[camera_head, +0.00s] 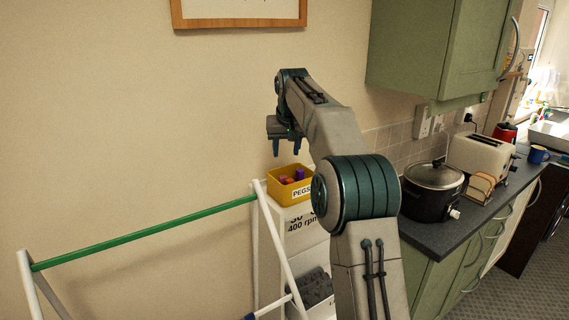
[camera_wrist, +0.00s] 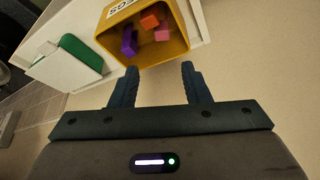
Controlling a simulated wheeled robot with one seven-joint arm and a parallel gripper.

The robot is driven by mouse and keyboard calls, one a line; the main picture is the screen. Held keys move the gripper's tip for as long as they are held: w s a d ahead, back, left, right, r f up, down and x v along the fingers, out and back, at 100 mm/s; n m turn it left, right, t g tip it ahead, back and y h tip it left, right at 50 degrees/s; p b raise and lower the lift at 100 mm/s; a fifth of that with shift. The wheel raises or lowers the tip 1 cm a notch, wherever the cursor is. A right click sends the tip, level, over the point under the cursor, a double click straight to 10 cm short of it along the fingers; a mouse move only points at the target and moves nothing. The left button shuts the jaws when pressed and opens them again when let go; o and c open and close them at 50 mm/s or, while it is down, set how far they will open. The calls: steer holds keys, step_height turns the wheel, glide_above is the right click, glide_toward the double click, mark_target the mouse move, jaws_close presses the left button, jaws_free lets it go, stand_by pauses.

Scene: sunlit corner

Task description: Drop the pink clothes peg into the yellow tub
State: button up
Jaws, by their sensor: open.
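The yellow tub (camera_head: 303,192), labelled PEGS, stands on top of a white unit against the wall. Several pegs lie in it. In the wrist view the tub (camera_wrist: 181,44) shows a pink clothes peg (camera_wrist: 162,35), an orange peg (camera_wrist: 149,22) and a purple peg (camera_wrist: 129,42) inside. My gripper (camera_head: 286,150) is above the tub and slightly to its left in the head view, fingers pointing down. In the wrist view my gripper (camera_wrist: 160,72) is open, with nothing between its fingers, and the tub lies beyond the fingertips.
The white unit (camera_head: 305,236) bears the tub. A drying rack with a green bar (camera_head: 150,230) stands at the left. A slow cooker (camera_head: 431,190) and a toaster (camera_head: 478,155) stand on the counter at right. A green object (camera_wrist: 78,52) is beside the tub.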

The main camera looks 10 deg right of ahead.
steer(key=shift+v, duration=2.25)
steer(key=shift+r, duration=0.1)
steer(key=s+f, duration=0.1)
steer(key=s, duration=1.7)
steer(key=s+f, duration=0.7)
steer(key=s, duration=0.4)
steer(key=s+f, duration=0.8)
steer(key=s, duration=0.4)
steer(key=shift+s, duration=0.25)
step_height(320, 180, down, 3)
steer(key=shift+r+g+b, duration=0.15)
steer(key=shift+g+b, duration=0.25)
steer(key=shift+b, duration=0.7)
